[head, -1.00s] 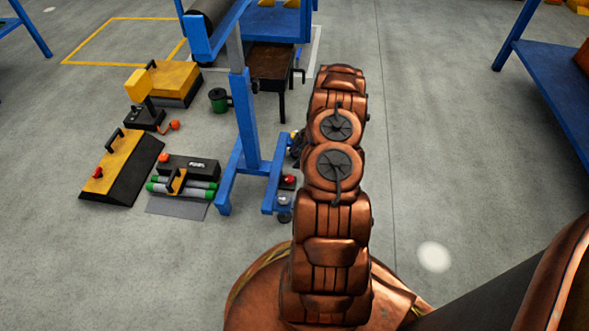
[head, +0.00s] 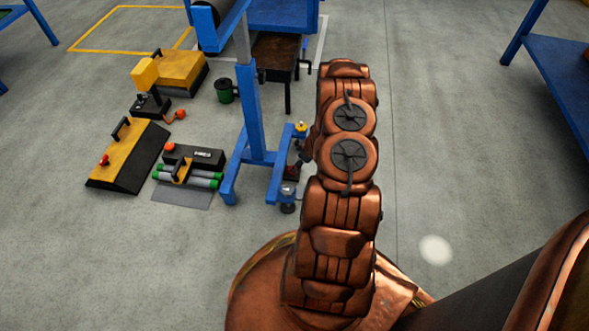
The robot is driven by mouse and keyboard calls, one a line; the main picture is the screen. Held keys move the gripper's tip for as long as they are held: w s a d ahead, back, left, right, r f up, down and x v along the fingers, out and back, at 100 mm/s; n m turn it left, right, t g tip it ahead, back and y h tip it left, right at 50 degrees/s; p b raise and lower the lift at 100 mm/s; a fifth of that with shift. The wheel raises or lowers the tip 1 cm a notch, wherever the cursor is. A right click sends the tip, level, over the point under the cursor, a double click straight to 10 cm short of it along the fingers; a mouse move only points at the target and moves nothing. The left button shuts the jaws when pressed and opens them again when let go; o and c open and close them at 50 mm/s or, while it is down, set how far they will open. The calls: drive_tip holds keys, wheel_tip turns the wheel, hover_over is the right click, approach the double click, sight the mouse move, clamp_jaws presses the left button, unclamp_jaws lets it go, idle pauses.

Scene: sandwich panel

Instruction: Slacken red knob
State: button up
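A small dark red knob (head: 290,173) shows low on the foot of the blue stand (head: 252,115), just left of my copper arm. It is partly covered by dark parts that may belong to my gripper. A yellow knob (head: 300,127) sits behind it on the same foot and a grey one (head: 287,192) in front. My arm hides most of this spot, so I cannot see the fingers or whether they touch the red knob. Another red knob (head: 104,160) is on the yellow and black wedge (head: 128,152) at left.
A black box (head: 200,156) with an orange-red knob (head: 169,147) and green-ended tubes (head: 190,178) lie left of the stand. A blue table (head: 560,75) is at right. The floor between is clear.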

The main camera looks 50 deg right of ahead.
drive_tip(key=b+x, duration=0.2)
drive_tip(key=x, duration=0.4)
drive_tip(key=shift+f, duration=0.1)
drive_tip(key=shift+c, duration=0.3)
drive_tip(key=c, duration=1.1)
